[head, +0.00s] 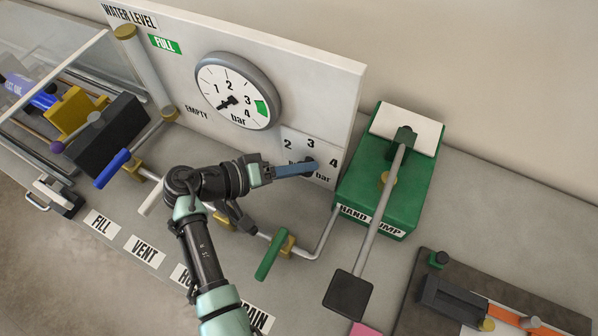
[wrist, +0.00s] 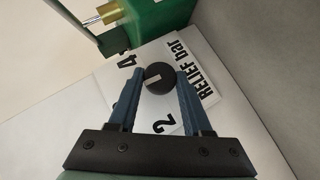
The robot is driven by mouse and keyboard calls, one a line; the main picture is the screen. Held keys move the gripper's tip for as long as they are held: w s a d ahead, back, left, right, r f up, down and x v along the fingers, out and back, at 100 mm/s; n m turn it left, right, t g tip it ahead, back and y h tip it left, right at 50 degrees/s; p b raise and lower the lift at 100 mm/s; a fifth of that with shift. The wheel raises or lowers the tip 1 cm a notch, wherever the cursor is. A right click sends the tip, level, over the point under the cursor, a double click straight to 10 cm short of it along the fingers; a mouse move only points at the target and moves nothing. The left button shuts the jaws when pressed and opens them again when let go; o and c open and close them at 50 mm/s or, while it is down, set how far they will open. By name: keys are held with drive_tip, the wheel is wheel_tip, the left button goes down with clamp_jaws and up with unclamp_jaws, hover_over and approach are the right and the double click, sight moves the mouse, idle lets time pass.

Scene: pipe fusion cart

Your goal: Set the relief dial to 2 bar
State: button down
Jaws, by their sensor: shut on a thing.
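The relief dial is a small round black knob (wrist: 158,77) on a white plate (wrist: 207,74) marked 2, 3, 4 and bar. In the wrist view it sits between the blue fingertips of my gripper (wrist: 160,75), which is shut on it. A short pale mark on the knob faces the side between the 2 and the 4; the 3 is hidden there by a finger. In the head view my gripper (head: 312,167) reaches the plate (head: 291,146) from the left and covers most of the knob.
A round gauge (head: 265,82) hangs above left, its needle low at the left, below 1. A green hand pump (head: 355,185) with a long grey lever (head: 377,222) stands close right of the dial. Valves with green (head: 268,257) and blue (head: 112,168) handles lie along the pipe.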

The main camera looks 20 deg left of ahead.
drive_tip(key=shift+f+n+t+h+b, duration=0.2)
drive_tip(key=shift+n+t+h+b, duration=0.4)
drive_tip(key=shift+n+h+b, duration=0.55)
drive_tip(key=shift+h, duration=0.25)
drive_tip(key=shift+c, duration=1.7)
unclamp_jaws()
